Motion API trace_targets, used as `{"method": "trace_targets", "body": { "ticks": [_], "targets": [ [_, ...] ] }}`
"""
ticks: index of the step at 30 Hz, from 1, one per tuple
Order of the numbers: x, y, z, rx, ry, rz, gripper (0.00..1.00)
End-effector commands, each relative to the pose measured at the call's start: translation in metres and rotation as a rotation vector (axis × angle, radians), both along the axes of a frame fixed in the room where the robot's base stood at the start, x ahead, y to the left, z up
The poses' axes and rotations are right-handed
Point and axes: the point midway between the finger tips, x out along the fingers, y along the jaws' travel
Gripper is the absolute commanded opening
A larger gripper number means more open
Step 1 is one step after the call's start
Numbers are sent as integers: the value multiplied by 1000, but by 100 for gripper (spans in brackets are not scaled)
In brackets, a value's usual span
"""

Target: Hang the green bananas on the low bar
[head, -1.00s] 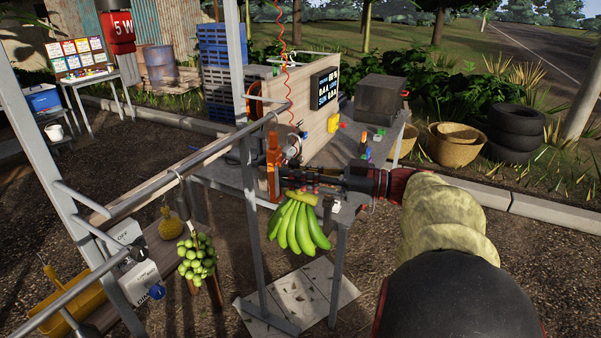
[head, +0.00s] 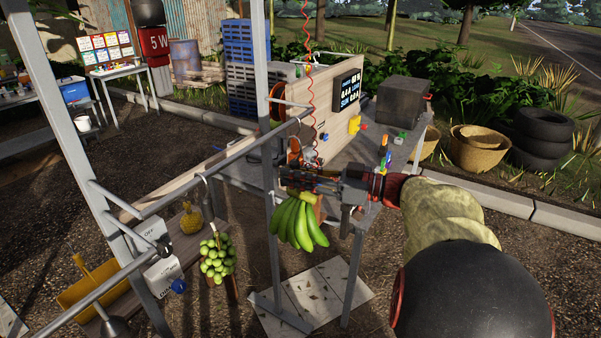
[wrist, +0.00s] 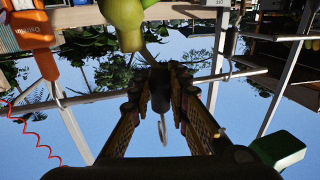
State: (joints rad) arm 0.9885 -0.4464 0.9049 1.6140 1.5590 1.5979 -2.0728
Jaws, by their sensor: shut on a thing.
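The green bananas (head: 297,222) hang in one bunch below my gripper (head: 298,178) in the head view. My gripper is shut on the top of the bunch; the exact grip is partly hidden. In the wrist view, my fingers (wrist: 160,80) close around a dark piece with a pale open hook (wrist: 163,130) sticking out. A green part (wrist: 125,22) shows at the top there. A metal bar (head: 235,155) runs just left of the bunch, and another bar (head: 92,303) runs at the front left. The bananas look apart from both bars.
A bunch of round green fruit (head: 217,258) hangs on a hook from the first bar. A yellow fruit (head: 191,218) is behind it. An upright post (head: 270,205) stands close left of the bananas. A table with a display board (head: 348,92) and dark box (head: 402,100) is behind my gripper.

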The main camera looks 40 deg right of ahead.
Motion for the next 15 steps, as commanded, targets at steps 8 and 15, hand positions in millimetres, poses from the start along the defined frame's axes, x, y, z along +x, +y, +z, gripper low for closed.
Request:
{"method": "trace_targets", "body": {
  "ticks": [8,15],
  "targets": [
    [14,5,4,-2,-4,2,0],
    [26,10,5,-2,-5,2,0]
  ]
}}
